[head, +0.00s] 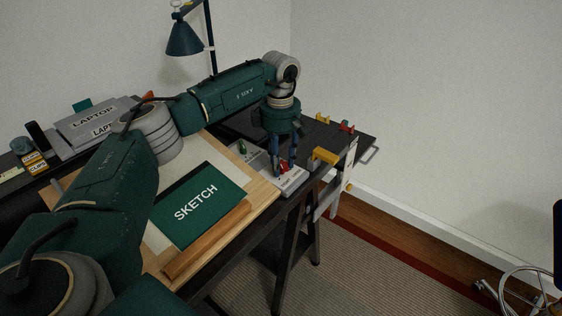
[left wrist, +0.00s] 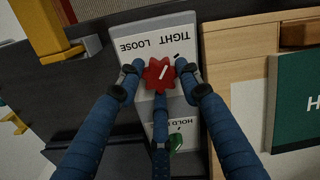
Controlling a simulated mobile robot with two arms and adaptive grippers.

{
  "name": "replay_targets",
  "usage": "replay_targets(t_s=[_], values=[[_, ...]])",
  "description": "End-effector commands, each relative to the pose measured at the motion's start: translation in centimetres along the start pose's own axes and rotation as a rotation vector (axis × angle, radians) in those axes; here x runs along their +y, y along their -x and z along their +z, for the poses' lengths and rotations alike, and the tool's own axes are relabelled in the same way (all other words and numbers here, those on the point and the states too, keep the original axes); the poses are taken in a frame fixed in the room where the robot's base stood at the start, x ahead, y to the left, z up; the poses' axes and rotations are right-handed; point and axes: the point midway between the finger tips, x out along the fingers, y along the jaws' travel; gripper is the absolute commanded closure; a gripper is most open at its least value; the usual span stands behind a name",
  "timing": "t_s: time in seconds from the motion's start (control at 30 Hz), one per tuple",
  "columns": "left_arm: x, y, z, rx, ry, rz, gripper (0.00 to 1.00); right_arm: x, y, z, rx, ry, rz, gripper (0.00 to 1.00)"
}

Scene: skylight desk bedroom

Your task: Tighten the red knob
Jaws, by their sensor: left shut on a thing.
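The red knob (left wrist: 159,73) sits on a pale panel (left wrist: 132,60) whose printed words TIGHT and LOOSE appear upside down in the left wrist view. A white line on the knob slants to the upper right, roughly toward a short black mark by TIGHT. My left gripper (left wrist: 161,87) has its blue fingers closed around the knob. In the head view this gripper (head: 284,163) points down over the panel and partly hides the knob (head: 284,169). A green knob (left wrist: 176,142) stands on the same fixture, by a partly hidden HOLD label. My right gripper is in neither view.
A wooden board (head: 262,196) with a green SKETCH book (head: 199,203) lies beside the panel. Yellow clamps (head: 325,156) stand at the desk's right edge. A lamp (head: 185,38) and a box marked LAPTOP (head: 92,118) are at the back.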

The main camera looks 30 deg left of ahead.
Motion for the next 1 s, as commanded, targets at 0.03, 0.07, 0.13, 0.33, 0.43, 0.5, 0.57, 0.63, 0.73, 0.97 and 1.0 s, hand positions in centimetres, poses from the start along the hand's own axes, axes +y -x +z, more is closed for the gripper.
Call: replay_targets(t_s=[0.03,0.07,0.13,0.33,0.43,0.5,0.57,0.63,0.73,0.97,1.0], values=[[-0.09,-0.09,-0.39,0.007,-0.04,-0.006,0.91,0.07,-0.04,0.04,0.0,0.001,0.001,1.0],[-0.07,-0.09,-0.4,0.007,-0.067,-0.006,0.91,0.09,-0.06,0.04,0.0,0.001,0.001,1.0],[-0.04,-0.09,-0.43,0.008,-0.13,-0.006,0.91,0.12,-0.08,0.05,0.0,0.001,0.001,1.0],[0.08,-0.06,-0.47,0.008,-0.293,-0.005,0.91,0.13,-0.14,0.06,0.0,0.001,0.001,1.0],[0.15,-0.02,-0.49,0.008,-0.359,-0.004,0.91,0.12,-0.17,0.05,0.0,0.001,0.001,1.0],[0.19,0.0,-0.49,0.008,-0.398,-0.004,0.91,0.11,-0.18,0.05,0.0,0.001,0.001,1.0],[0.22,0.03,-0.5,0.008,-0.427,-0.003,0.91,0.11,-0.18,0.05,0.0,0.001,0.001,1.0],[0.26,0.05,-0.51,0.009,-0.455,-0.002,0.91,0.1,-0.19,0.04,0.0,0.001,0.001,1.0],[0.32,0.09,-0.53,0.009,-0.485,-0.001,0.91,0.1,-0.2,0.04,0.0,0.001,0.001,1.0],[0.41,0.18,-0.56,0.009,-0.516,0.002,0.91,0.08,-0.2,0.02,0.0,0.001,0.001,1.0],[0.42,0.2,-0.56,0.009,-0.518,0.002,0.91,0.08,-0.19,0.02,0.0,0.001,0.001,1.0]])
